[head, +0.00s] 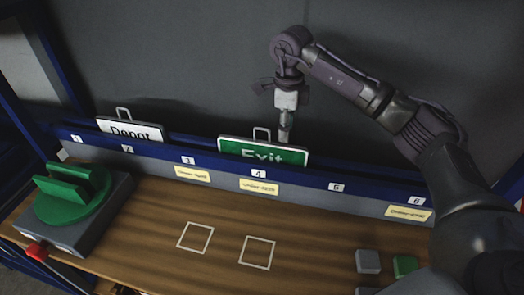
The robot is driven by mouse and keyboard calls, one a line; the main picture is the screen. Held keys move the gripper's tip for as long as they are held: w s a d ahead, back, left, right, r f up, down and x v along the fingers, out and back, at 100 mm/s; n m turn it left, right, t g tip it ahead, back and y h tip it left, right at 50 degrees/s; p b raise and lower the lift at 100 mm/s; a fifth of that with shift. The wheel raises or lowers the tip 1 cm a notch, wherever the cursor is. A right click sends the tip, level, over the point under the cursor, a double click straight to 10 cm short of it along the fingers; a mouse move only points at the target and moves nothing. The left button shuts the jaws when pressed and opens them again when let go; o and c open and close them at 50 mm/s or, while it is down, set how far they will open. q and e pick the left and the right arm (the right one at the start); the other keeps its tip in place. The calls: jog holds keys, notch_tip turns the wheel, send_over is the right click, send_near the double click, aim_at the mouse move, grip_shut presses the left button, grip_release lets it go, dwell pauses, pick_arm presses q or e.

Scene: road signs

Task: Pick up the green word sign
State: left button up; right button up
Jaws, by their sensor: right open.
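The green word sign (264,151) reads "Exit" in white and has a white border. It stands upright in the blue rack near label 4, its lower part hidden behind the rack's front rail, with a pale wire loop handle (261,134) on top. My right gripper (285,138) is pointing down at the sign's upper right, beside the loop. It is open; I cannot tell whether it touches the sign. My left gripper is not in view.
A white "Depot" sign (130,129) with a loop stands farther left in the rack (308,174). A green slotted turntable (73,196) sits on a grey base at left. Small blocks (368,261) lie at front right. The wooden middle with two white squares is clear.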

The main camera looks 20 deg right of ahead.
aim_at(284, 146)
notch_tip(284, 146, down, 4)
jog(key=shift+f+p, duration=0.1)
jog(key=shift+p, duration=0.3)
jog(key=shift+w+d+f, duration=0.1)
jog(key=shift+w+f, duration=0.05)
jog(key=shift+f, duration=0.05)
notch_tip(284, 146, down, 3)
jog(key=p, duration=0.2)
jog(key=shift+w+r+p, duration=0.1)
jog(key=shift+r+p, duration=0.05)
jog(key=shift+p, duration=0.15)
notch_tip(284, 146, down, 2)
jog(key=shift+w+f, duration=0.1)
jog(key=shift+f, duration=0.15)
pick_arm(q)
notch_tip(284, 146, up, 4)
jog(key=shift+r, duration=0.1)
pick_arm(e)
jog(key=shift+c, duration=1)
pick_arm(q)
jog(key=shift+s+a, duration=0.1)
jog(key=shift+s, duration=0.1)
pick_arm(e)
grip_shut()
